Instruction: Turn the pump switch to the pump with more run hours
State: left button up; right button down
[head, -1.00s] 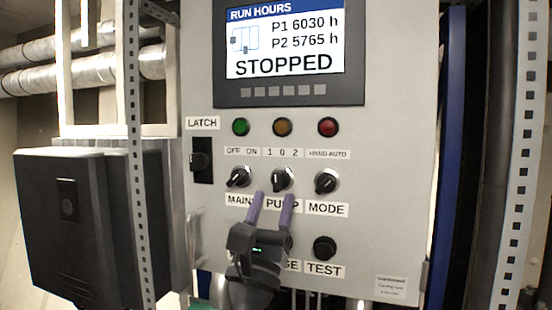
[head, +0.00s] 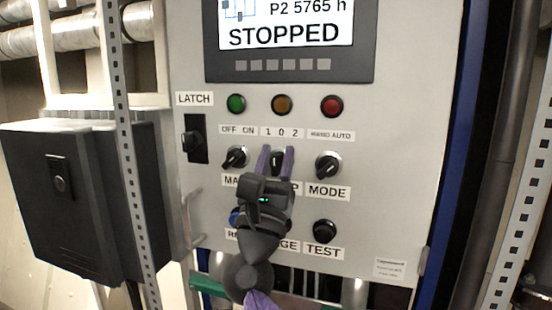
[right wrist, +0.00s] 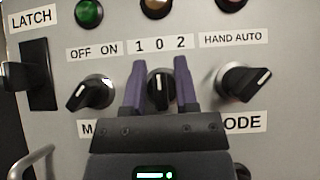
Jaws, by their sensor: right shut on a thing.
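The pump switch (head: 277,158) is a black rotary knob under the label "1 0 2" (head: 282,132) on the grey panel. My right gripper (head: 276,152) is shut on it, one purple finger on each side. In the right wrist view, the knob (right wrist: 159,90) shows between the fingers, its white mark pointing roughly up toward 0. The display (head: 290,36) reads "P2 5765 h" and "STOPPED"; the line above is cut off by the frame top. The gripper covers most of the PUMP label. My left gripper is not in view.
The main switch (head: 235,157) is close on the left and the mode switch (head: 328,165) close on the right. A test button (head: 324,231) sits lower right. A latch (head: 193,141) and a handle (head: 192,212) are at the panel's left.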

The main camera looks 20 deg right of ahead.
jog(key=n+t+y+p, duration=0.1)
jog(key=n+y+p, duration=0.3)
jog(key=n+y, duration=0.2)
jog(key=n+t+y+p, duration=0.1)
jog(key=n+y+p, duration=0.4)
jog(key=n, duration=0.2)
jog(key=shift+w+a+r+t+y, duration=0.15)
jog(key=shift+t+y, duration=0.15)
jog(key=shift+y, duration=0.1)
jog(key=shift+f+n+y+p, duration=0.2)
jog(key=shift+n+y+p, duration=0.5)
jog(key=shift+n+y, duration=0.3)
jog(key=shift+f+n+g+y, duration=0.15)
jog(key=shift+n+g+y, duration=0.35)
jog(key=shift+n, duration=0.5)
jog(key=shift+n+y+p, duration=0.3)
jog(key=shift+n+y, duration=0.1)
jog(key=c, duration=0.8)
grip_release()
jog(key=shift+o, duration=0.7)
jog(key=shift+w, duration=0.15)
